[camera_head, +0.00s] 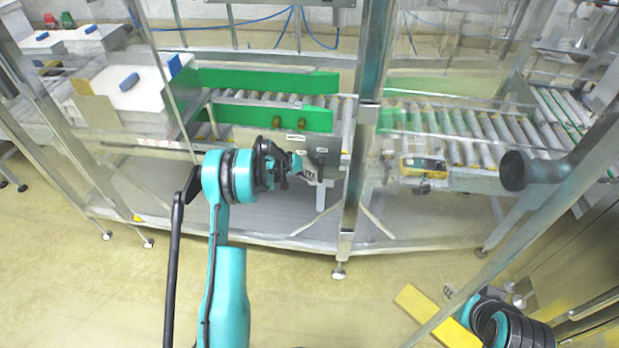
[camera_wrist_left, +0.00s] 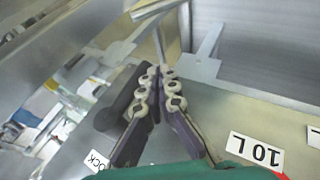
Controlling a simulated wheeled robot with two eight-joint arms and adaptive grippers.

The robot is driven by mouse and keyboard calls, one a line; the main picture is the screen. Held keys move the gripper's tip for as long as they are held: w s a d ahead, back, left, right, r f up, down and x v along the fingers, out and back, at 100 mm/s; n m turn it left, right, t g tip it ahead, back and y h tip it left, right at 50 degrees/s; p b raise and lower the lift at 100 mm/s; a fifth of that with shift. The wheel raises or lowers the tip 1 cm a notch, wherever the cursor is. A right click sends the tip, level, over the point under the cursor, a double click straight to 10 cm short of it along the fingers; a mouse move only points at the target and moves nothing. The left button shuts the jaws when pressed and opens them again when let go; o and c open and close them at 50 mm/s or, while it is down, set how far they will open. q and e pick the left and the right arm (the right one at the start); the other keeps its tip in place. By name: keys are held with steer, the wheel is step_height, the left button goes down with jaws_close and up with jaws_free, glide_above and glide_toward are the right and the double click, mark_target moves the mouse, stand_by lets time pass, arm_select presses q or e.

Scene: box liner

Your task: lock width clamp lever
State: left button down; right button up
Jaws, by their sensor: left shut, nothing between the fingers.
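In the left wrist view my left gripper (camera_wrist_left: 167,74) is shut, with its fingertips together and nothing between them. A dark grey handle (camera_wrist_left: 118,110), which looks like the clamp lever, lies just left of the fingers; I cannot tell whether they touch. A partly hidden "LOCK" label (camera_wrist_left: 97,161) is at its lower end, and a "10 L" label (camera_wrist_left: 255,151) is to the right on the metal plate. In the head view my left gripper (camera_head: 292,165) is at the front of the conveyor, below the green guides; the lever cannot be made out there.
Green side guides (camera_head: 262,80) border the roller conveyor (camera_head: 440,125). A metal post (camera_head: 362,130) stands right of my left gripper. White stacks with blue blocks (camera_head: 125,88) are at left. A black knob (camera_head: 513,170) is on the right frame.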

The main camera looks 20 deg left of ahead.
arm_select(q)
steer(key=shift+r, duration=0.1)
steer(key=v, duration=1.1)
steer(key=shift+s+a+r, duration=0.2)
steer(key=shift+r, duration=0.15)
